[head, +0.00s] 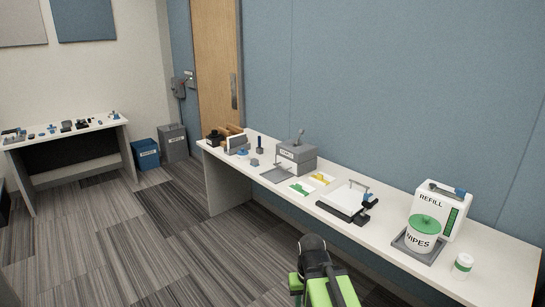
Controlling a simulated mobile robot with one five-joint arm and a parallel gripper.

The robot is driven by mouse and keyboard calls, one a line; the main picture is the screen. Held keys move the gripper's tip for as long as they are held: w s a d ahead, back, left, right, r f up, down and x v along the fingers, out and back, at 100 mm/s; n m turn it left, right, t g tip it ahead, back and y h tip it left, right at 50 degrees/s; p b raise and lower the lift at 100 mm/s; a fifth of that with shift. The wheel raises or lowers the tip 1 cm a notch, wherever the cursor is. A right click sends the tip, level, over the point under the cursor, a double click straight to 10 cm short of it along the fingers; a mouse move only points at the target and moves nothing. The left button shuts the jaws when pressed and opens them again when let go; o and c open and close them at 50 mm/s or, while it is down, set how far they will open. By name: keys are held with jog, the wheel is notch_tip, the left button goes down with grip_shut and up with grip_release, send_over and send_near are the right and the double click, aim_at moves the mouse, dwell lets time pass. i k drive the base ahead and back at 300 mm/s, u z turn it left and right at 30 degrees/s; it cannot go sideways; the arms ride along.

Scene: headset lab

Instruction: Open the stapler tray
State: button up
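A grey box (297,157) with a small white label on its front stands against the wall on the long white table. A small grey object with an upright part sits on its top. The label is too small to read, so I cannot tell if this is the stapler tray. It looks closed. My gripper (314,246) seems to be at the dark end of my green and black arm, at the bottom centre, in front of the table and apart from everything on it. Its fingers cannot be made out.
On the long table (480,258) are a flat grey tray (276,174), green and yellow items, a white board with a black clamp (346,202), a WIPES tub (423,233), a REFILL box (453,213) and a small jar (462,266). Bins and another table stand left. Striped floor is clear.

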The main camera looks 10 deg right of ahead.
aim_at(283, 162)
jog(key=i, duration=2.45)
jog(key=u, duration=5.8)
jog(key=i, duration=0.15)
jog(key=z, duration=3.1)
jog(key=i, duration=0.4)
jog(key=u, duration=0.45)
jog(key=k, duration=0.45)
jog(key=z, duration=0.1)
